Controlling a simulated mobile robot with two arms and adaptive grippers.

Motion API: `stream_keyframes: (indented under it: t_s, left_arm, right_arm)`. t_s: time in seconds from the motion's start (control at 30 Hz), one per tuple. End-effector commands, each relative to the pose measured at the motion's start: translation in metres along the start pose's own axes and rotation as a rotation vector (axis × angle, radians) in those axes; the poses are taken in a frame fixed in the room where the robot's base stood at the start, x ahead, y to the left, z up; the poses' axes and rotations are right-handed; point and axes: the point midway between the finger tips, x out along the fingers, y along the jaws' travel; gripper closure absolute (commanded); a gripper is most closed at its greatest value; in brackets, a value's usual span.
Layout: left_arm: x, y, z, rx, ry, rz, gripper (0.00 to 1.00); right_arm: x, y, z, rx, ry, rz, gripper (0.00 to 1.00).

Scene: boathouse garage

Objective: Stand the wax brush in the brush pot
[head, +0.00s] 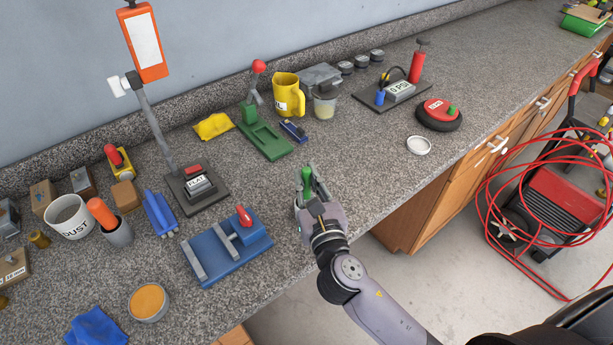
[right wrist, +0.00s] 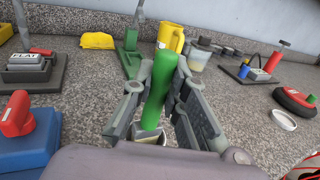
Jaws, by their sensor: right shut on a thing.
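My right gripper (head: 309,184) is shut on a green-handled tool (head: 307,175), which I take for the wax brush. In the right wrist view the upright green handle (right wrist: 159,88) stands between the two fingers (right wrist: 155,105). Its lower end is mostly hidden by the gripper; a pale patch shows there, and I cannot tell whether it touches the counter. A grey cup (head: 119,237) at the left, probably the brush pot, has an orange-handled thing (head: 101,212) standing in it, slightly tilted. My left gripper is not in view.
Between gripper and cup stand a blue fixture (head: 222,256) with a red knob and the "FLAT" stand (head: 198,188). A white "DUST" tub (head: 69,220) is beside the cup. A tin with orange contents (head: 149,301) sits near the front.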

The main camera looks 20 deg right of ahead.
Motion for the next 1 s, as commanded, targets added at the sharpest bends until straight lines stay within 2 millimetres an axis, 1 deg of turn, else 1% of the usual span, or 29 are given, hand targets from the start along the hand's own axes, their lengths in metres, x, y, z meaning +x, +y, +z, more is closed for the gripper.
stream_keyframes:
  t_s: [0.03, 0.1, 0.37, 0.4, 0.73, 1.0]
  left_arm:
    - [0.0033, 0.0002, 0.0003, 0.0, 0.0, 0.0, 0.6]
    - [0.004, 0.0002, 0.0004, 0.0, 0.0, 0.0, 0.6]
    - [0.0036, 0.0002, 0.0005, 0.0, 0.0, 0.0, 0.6]
    - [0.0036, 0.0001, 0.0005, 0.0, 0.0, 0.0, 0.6]
    - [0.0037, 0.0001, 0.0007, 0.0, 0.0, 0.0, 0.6]
    - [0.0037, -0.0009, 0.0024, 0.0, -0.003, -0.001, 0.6]
  right_arm:
    - [-0.0001, 0.0001, -0.0039, 0.0, 0.0, 0.001, 1.0]
    - [-0.0001, 0.0001, -0.0051, 0.0, 0.0, 0.001, 1.0]
    - [-0.0001, 0.0001, -0.0049, 0.001, 0.0, 0.001, 1.0]
    - [-0.0001, 0.0001, -0.0049, 0.001, 0.0, 0.001, 0.85]
    - [-0.0001, 0.0001, -0.0049, 0.001, 0.0, 0.001, 0.63]
    - [-0.0004, 0.0001, -0.0052, 0.001, 0.0, 0.001, 0.63]
